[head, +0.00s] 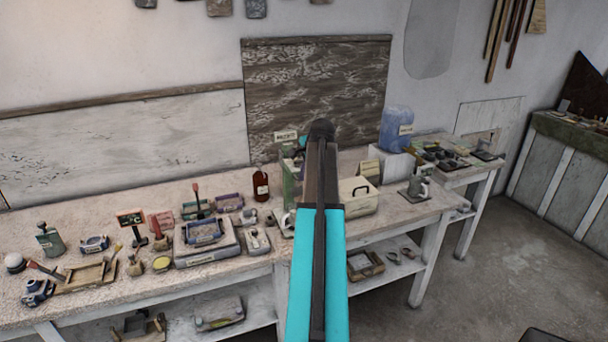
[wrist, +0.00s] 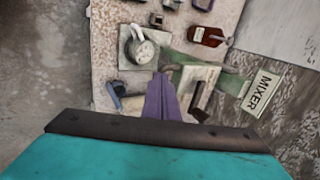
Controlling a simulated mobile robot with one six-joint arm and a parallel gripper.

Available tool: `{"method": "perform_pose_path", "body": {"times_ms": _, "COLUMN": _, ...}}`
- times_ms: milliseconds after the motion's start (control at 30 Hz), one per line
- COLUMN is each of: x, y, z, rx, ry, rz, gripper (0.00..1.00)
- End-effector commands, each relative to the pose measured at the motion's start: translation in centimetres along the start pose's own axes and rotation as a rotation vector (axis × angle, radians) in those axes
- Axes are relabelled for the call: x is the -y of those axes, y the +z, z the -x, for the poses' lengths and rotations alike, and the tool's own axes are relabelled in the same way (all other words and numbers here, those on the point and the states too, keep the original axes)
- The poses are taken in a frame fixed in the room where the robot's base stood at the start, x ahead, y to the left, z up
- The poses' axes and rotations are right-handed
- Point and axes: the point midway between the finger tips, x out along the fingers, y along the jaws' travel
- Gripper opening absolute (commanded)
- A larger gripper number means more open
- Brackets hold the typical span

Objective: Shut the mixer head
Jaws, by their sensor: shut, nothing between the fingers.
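The green mixer (head: 289,183) stands on the bench, partly hidden behind my arm in the head view. A white sign (head: 286,136) is above it. In the wrist view the green mixer (wrist: 178,60) lies just beyond my fingers, with a pale square part and a dark bar, beside a sign reading MIXER (wrist: 262,92). I cannot tell its head's angle clearly. My gripper (wrist: 162,80) is shut and empty, its purple fingers overlapping the mixer's near side in view; contact cannot be told. In the head view my arm hides the fingers.
A brown bottle (head: 261,186) stands left of the mixer. A cream box with a dark handle (head: 358,196) stands to its right. A metal jug (head: 418,188) and a blue water bottle (head: 396,130) are farther right. Trays and tools crowd the bench (head: 110,215) at left.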

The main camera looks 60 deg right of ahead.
Motion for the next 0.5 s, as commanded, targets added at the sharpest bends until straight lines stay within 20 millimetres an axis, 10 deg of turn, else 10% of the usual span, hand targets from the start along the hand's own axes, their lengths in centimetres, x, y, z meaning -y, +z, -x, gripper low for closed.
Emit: {"method": "perform_pose_path", "body": {"times_ms": 500, "x": -4.5, "y": 0.1, "z": -7.4, "rx": 0.001, "ry": 0.002, "rz": -0.001, "gripper": 0.0}}
